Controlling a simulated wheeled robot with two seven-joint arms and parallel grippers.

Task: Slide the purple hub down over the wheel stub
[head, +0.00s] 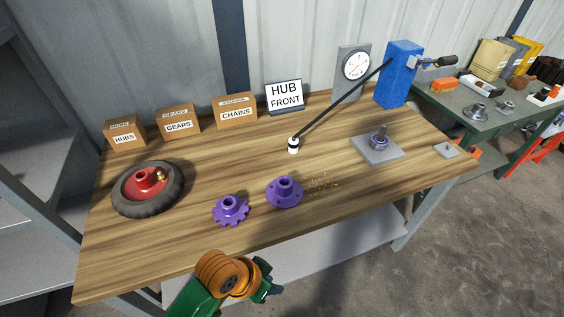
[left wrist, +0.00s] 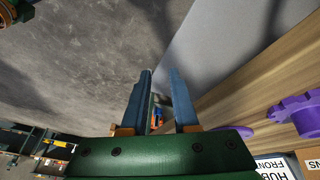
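Two purple parts lie on the wooden table: a round flanged hub with holes and a raised collar (head: 285,191), and a toothed one (head: 231,210) to its left. In the left wrist view purple parts show at the right edge, the nearer one (left wrist: 304,113) cut off. A metal stub (head: 379,141) stands upright on a grey plate (head: 374,155) at the right. A black-tyred wheel with a red centre (head: 148,188) lies at the left. My left gripper (head: 272,292) is off the table's front edge, apart from the parts; its blue fingers (left wrist: 160,76) are open and empty. My right gripper is not visible.
A black rod with a white-banded end (head: 293,146) reaches from a blue block (head: 400,75) low over the middle of the table. Cardboard boxes (head: 178,122), a HUB FRONT sign (head: 284,97) and a dial gauge (head: 356,66) line the back. Yellowish specks (head: 323,184) lie beside the flanged hub.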

